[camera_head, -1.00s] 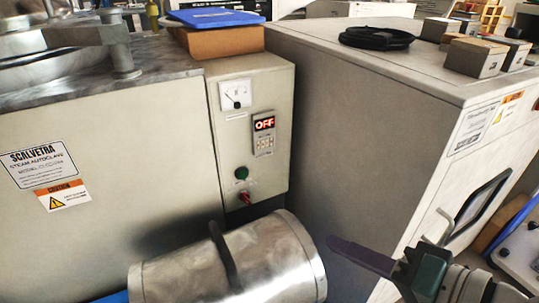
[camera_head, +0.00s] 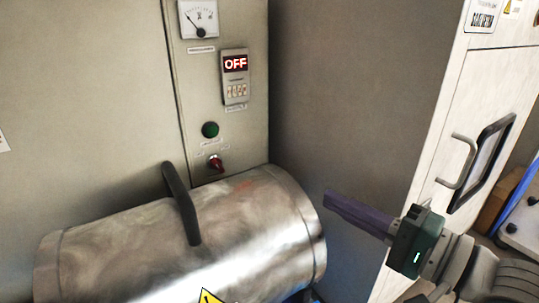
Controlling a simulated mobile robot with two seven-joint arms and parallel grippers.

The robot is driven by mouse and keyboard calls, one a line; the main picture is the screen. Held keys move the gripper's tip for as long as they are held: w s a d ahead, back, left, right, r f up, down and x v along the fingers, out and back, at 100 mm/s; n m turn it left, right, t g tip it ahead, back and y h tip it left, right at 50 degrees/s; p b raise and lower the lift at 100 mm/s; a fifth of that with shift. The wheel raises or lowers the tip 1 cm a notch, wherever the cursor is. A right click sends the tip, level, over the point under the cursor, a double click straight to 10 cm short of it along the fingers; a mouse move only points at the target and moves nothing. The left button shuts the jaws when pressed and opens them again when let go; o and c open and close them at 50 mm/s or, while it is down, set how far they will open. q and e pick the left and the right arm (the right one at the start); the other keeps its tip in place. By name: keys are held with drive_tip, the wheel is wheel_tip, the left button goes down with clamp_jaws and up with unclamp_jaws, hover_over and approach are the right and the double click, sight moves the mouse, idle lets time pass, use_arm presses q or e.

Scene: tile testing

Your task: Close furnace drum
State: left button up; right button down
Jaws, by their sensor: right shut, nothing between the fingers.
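The furnace drum (camera_head: 115,245) is a shiny metal cylinder lying on its side at the lower left in the head view. A dark curved handle (camera_head: 181,203) stands on its upper side. My right gripper (camera_head: 328,197) is at the lower right, its purple fingers pointing left. It is shut and empty, just right of the drum's right end and apart from the handle. My left gripper is not in view. The drum's lower part is cut off by the picture's edge.
A control panel (camera_head: 206,95) behind the drum carries a dial, a display reading OFF, a green button and a red knob (camera_head: 215,162). A large grey cabinet (camera_head: 350,90) with a handled door (camera_head: 462,160) stands on the right. A yellow warning label (camera_head: 210,296) shows on the drum.

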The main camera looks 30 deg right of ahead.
drive_tip(key=b+x, duration=0.1)
drive_tip(key=x, duration=0.3)
drive_tip(key=shift+s, duration=0.1)
